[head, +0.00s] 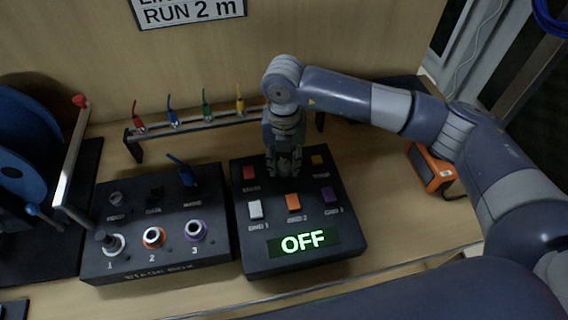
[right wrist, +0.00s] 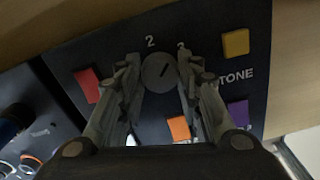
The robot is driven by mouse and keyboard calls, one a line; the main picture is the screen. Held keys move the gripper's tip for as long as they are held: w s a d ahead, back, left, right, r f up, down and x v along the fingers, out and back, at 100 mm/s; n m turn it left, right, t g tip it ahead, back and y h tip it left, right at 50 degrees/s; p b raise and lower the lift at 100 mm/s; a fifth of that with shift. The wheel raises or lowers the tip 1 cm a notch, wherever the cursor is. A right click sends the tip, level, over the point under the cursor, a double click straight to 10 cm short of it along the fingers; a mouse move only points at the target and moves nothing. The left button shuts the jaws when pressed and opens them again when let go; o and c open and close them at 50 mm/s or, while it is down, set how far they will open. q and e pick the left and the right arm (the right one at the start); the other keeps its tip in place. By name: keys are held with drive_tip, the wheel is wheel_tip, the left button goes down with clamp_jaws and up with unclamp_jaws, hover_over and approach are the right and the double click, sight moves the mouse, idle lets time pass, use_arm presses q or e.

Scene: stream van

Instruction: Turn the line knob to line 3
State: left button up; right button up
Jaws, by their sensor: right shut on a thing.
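The line knob is a round grey dial (right wrist: 159,73) on the dark tester box (head: 259,262). In the right wrist view, the numbers 2 and 3 are printed just beyond it, and a short dark mark on its face slants toward the 3 side. My right gripper (head: 284,168) reaches down onto the box from above, and its fingers (right wrist: 158,84) are closed on the knob's two sides. In the head view the gripper hides the knob. The box's display (head: 303,242) reads OFF in green. My left gripper is not in view.
The box carries a red button (head: 250,172), a yellow button (head: 318,160), and white, orange and purple buttons. A stage box (head: 160,262) stands to its left. A rack (head: 190,123) of coloured plugs stands behind, and an orange device (head: 431,170) lies right.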

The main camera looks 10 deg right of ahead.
sight(284, 164)
drive_tip(key=shift+w+r+m+b, duration=0.1)
drive_tip(key=shift+m+b, duration=0.4)
drive_tip(key=shift+m, duration=1.1)
drive_tip(key=o, duration=1.1)
wheel_tip(284, 164, up, 12)
drive_tip(key=shift+f, duration=0.1)
